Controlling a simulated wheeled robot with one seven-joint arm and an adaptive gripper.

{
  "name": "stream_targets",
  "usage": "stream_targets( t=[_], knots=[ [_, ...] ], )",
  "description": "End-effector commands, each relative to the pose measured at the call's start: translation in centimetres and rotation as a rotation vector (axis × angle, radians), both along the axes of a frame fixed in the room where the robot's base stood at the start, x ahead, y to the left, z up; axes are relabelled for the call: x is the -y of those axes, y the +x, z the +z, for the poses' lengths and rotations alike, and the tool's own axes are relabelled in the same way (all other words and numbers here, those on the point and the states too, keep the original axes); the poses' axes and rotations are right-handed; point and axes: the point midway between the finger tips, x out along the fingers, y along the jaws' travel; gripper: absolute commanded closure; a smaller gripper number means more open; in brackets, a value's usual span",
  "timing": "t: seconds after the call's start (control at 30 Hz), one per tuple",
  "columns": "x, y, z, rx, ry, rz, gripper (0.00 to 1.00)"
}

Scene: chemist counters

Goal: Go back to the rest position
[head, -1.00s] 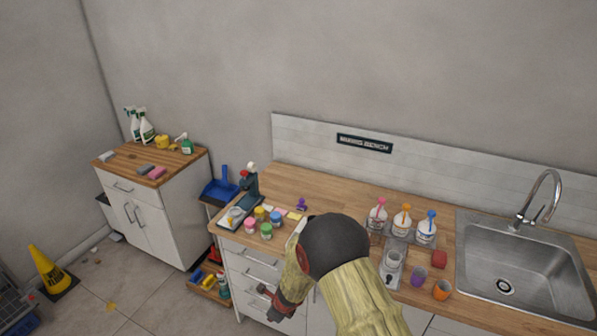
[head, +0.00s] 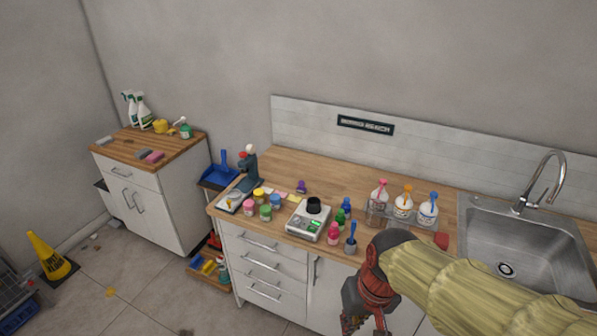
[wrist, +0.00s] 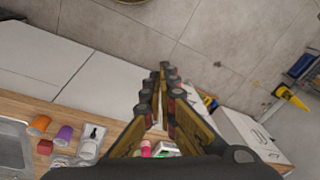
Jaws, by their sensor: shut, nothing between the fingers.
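My gripper (head: 365,322) hangs low in front of the counter's cabinet doors in the head view, at the lower edge of the picture. In the wrist view my gripper (wrist: 163,72) has its fingertips together over the floor, with nothing between them. My arm in its pale yellow sleeve reaches in from the lower right and hides part of the counter front and the counter edge below the sink.
The wooden counter (head: 330,175) holds a scale (head: 309,222), coloured jars, small bottles and three dispensers beside the sink (head: 525,250). A side cabinet (head: 150,195) stands at left. A yellow floor sign (head: 47,255) stands on the open floor.

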Motion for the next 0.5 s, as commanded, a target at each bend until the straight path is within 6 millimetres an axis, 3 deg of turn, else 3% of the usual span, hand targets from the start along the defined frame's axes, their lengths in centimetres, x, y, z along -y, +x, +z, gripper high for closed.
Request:
stream_targets(
  t=[0.2,0.5],
  knots=[
    [5.2,-3.1,3.3,0.169,-0.094,0.003,1.00],
    [7.6,-4.7,7.6,0.376,-0.103,-0.077,1.00]
  ],
)
